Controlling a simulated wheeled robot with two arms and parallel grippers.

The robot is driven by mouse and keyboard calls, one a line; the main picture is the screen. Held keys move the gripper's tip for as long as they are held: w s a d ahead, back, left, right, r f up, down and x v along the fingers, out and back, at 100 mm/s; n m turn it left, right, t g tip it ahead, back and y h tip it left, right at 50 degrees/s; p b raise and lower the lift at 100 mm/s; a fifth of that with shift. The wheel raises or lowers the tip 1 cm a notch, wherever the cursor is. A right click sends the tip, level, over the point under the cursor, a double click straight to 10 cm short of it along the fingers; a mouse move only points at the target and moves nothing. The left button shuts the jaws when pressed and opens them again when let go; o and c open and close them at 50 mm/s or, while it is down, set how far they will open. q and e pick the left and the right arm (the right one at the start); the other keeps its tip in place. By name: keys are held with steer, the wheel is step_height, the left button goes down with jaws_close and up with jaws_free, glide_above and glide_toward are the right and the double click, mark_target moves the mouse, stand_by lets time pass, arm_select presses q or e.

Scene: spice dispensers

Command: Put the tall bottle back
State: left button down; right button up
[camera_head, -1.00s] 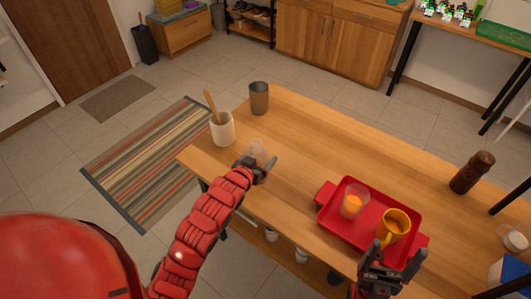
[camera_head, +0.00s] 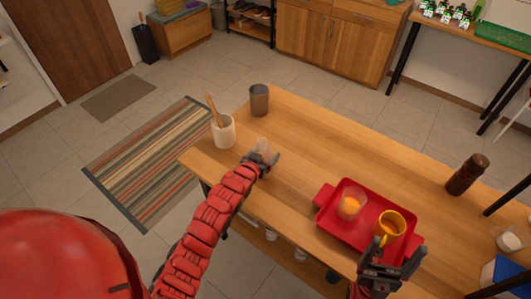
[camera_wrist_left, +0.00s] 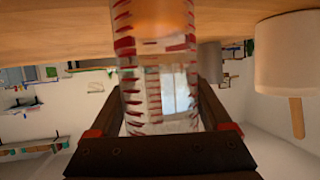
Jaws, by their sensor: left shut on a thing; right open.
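My left gripper (camera_head: 263,160) is shut on a clear, see-through vessel (camera_head: 262,148) over the left part of the table. In the left wrist view this clear vessel (camera_wrist_left: 160,85) stands between the fingers, with the wooden surface beyond it; I cannot tell whether it touches the table. A tall dark brown bottle (camera_head: 467,174) stands upright at the table's right side, apart from both grippers. My right gripper (camera_head: 396,256) is open, just in front of the yellow mug (camera_head: 391,229) on the red tray (camera_head: 347,235); I cannot tell whether they touch.
A glass of orange drink (camera_head: 351,204) also stands on the tray. A white cup with a wooden spoon (camera_head: 223,132) and a grey cup (camera_head: 259,99) stand at the table's left end. The middle of the table (camera_head: 340,145) is clear. A clear jar (camera_head: 509,239) is at the right edge.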

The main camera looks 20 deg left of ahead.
arm_select(q)
steer(key=shift+f, duration=0.2)
jaws_free()
steer(key=shift+r, duration=0.1)
